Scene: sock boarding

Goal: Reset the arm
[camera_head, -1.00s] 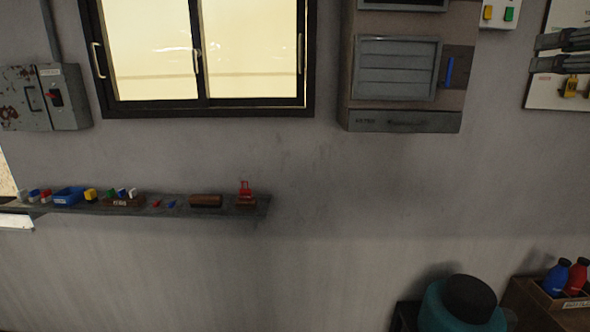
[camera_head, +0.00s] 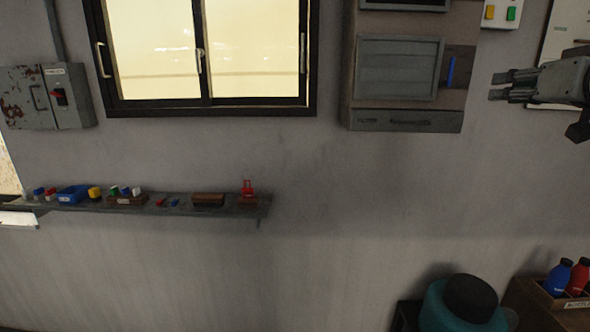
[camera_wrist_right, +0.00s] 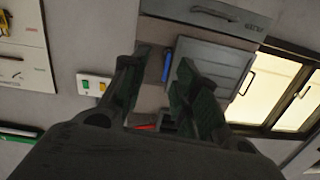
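My right gripper (camera_head: 496,85) comes in from the right edge in the camera_head view. It is in front of the wall, to the right of the wall cabinet, with its fingers pointing left. In the right wrist view its two dark fingers (camera_wrist_right: 164,60) stand apart with nothing held between them. The wall cabinet with its blue handle shows beyond the gap. My left gripper is not in view.
A narrow shelf (camera_head: 230,207) with small coloured items is on the wall at left. The grey cabinet (camera_head: 398,68) hangs beside the window (camera_head: 160,50). A crate with blue and red bottles (camera_head: 559,277) and a teal drum (camera_head: 437,310) stand lower right. The middle wall area is clear.

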